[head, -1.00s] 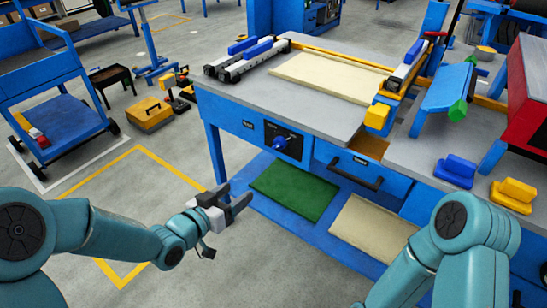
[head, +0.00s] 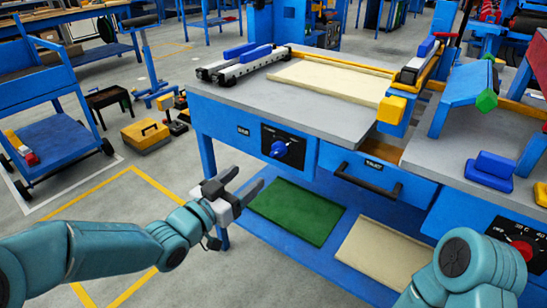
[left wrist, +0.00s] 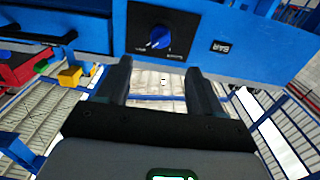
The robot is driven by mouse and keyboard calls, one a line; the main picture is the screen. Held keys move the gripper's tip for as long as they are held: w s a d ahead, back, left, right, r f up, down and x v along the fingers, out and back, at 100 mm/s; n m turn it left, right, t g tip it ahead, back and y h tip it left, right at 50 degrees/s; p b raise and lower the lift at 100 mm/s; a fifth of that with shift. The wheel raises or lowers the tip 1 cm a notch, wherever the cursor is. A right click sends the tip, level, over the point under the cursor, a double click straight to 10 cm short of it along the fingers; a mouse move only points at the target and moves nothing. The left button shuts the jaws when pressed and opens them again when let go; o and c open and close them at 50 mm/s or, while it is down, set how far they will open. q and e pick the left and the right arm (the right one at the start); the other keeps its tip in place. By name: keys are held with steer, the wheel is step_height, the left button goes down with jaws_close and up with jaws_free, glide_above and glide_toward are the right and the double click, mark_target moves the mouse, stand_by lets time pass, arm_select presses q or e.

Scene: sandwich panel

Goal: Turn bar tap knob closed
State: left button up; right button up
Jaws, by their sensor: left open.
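The bar tap knob (head: 278,149) is a blue knob on a black panel on the front of the blue workbench, right of a small label. In the left wrist view the blue knob (left wrist: 158,38) shows on its black plate, with a white "BAR" label (left wrist: 221,47) to the right. My left gripper (head: 243,183) is open and empty, in front of the bench, lower and to the left of the knob, apart from it. Its two dark fingers (left wrist: 157,78) show in the left wrist view below the knob. My right gripper is out of view; only my right arm shows.
A drawer with a black handle (head: 366,180) is right of the knob. A green mat (head: 297,211) and a cream panel (head: 382,256) lie on the lower shelf. The bench top (head: 300,110) holds a cream panel.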

mark_target(274, 154)
arm_select(q)
steer(key=b+x, duration=0.1)
steer(key=x, duration=1.1)
steer(key=c, duration=1)
